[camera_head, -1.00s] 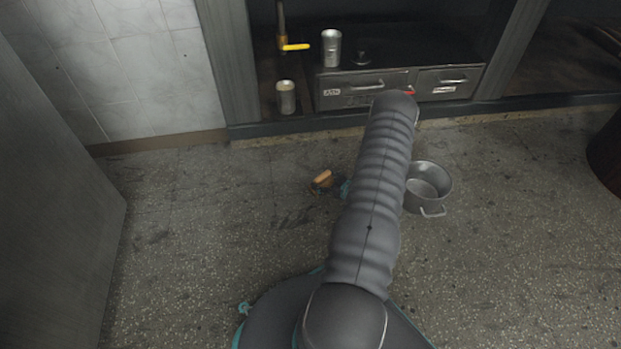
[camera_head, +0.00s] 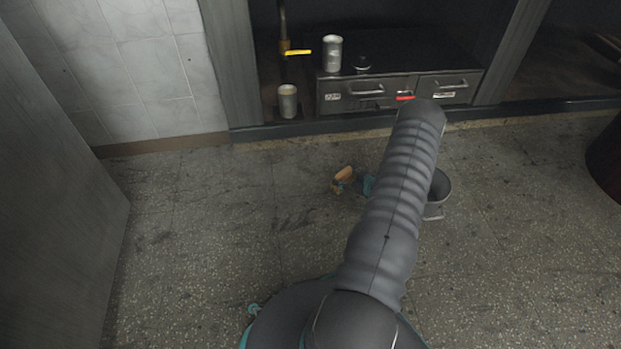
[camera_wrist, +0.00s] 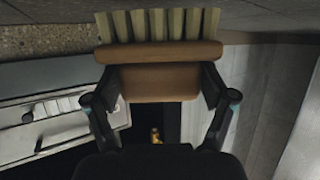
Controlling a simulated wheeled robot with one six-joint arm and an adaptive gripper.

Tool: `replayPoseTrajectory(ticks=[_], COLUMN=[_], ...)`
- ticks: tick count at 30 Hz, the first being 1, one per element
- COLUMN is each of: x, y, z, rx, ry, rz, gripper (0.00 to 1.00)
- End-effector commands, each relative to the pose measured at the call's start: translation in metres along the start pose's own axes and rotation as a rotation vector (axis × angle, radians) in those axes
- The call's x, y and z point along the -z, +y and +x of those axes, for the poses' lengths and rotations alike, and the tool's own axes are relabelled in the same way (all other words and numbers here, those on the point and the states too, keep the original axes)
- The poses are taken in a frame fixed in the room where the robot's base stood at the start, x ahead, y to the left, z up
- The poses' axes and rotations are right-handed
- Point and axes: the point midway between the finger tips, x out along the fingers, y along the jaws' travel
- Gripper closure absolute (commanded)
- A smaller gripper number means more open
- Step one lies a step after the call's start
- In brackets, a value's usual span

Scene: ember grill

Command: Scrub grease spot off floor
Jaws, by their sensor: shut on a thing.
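My gripper (camera_wrist: 160,82) is shut on a brush with a brown wooden body (camera_wrist: 158,55) and pale bristles (camera_wrist: 158,24). In the wrist view the bristles point to the top of the picture. In the head view the brush (camera_head: 343,176) shows left of my arm, which hides most of my gripper. I cannot tell whether the bristles touch the floor. A dark smeared spot (camera_head: 293,220) is on the speckled floor, below and left of the brush in the head view. Fainter dark marks lie elsewhere on the floor.
A drawer unit (camera_head: 395,92) and metal cups (camera_head: 288,101) are at the back. A grey panel (camera_head: 60,200) stands at left. The floor around the dark spot is clear.

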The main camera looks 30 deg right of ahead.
Motion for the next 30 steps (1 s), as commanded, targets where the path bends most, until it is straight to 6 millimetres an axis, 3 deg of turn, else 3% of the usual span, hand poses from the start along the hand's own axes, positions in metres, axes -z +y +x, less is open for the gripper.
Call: replayPoseTrajectory(ticks=[15, 30], x=[0.046, 0.055], y=[-0.008, -0.01], z=[-0.012, -0.014], rx=[0.015, 0.018], ry=[-0.001, -0.001], rz=[-0.004, -0.004], gripper=[0.64, 0.64])
